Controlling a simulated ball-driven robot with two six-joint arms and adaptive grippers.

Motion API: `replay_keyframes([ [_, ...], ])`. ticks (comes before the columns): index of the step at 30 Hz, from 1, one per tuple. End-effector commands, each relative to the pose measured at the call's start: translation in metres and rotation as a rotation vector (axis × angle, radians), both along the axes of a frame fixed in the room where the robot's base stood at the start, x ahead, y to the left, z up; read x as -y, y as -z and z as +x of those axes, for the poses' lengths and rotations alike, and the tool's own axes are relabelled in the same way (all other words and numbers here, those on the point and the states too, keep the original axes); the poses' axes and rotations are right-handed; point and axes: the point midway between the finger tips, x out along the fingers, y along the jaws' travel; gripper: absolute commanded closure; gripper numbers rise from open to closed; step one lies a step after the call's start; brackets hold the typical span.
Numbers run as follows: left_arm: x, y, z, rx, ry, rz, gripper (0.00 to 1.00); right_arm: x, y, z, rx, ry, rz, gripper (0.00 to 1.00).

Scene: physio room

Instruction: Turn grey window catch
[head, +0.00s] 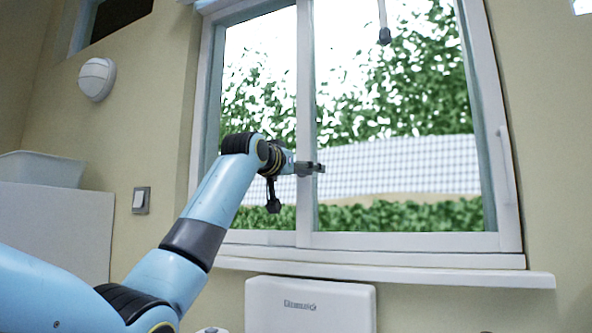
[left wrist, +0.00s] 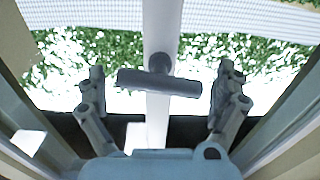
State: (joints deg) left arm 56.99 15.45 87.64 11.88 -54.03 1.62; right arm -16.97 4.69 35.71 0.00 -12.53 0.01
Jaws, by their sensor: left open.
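The grey window catch (left wrist: 160,83) is a bar on a short round stem, fixed to the white upright window bar (left wrist: 160,132). In the left wrist view it lies crosswise, slightly tilted. My left gripper (left wrist: 161,75) is open, with one finger off each end of the catch and visible gaps on both sides. In the head view my left gripper (head: 312,168) is at the middle upright of the window; there I cannot clearly separate the catch from the fingers. My right gripper is not in view.
The white-framed window (head: 400,242) has a sill (head: 400,275) below it. A white box-like unit (head: 310,308) is under the sill. A light switch (head: 140,200) and a round white fixture (head: 97,78) are on the left wall. A dark-ended rod (head: 384,35) hangs at the top.

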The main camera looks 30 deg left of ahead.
Motion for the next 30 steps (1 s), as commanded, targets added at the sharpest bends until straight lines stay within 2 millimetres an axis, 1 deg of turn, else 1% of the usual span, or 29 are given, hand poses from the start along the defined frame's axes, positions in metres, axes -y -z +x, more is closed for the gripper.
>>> replay_keyframes([
  [5, 0.0, 0.0, 0.0, 0.0, 0.0, 0.0, 0.0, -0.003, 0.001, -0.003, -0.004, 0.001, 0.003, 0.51],
  [14, 0.0, 0.0, 0.0, 0.0, -0.001, 0.0, 0.39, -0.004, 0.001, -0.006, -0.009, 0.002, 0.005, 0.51],
  [17, 0.0, -0.001, 0.0, 0.0, -0.001, -0.018, 0.39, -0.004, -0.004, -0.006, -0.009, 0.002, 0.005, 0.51],
  [22, 0.0, -0.004, 0.0, 0.006, -0.001, -0.131, 0.39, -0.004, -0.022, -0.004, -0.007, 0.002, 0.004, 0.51],
  [25, 0.0, -0.002, 0.0, 0.011, -0.001, -0.169, 0.39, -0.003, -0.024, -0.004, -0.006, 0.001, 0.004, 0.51],
  [30, 0.0, -0.001, 0.0, 0.012, -0.001, -0.173, 0.39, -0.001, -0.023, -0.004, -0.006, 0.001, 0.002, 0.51],
])
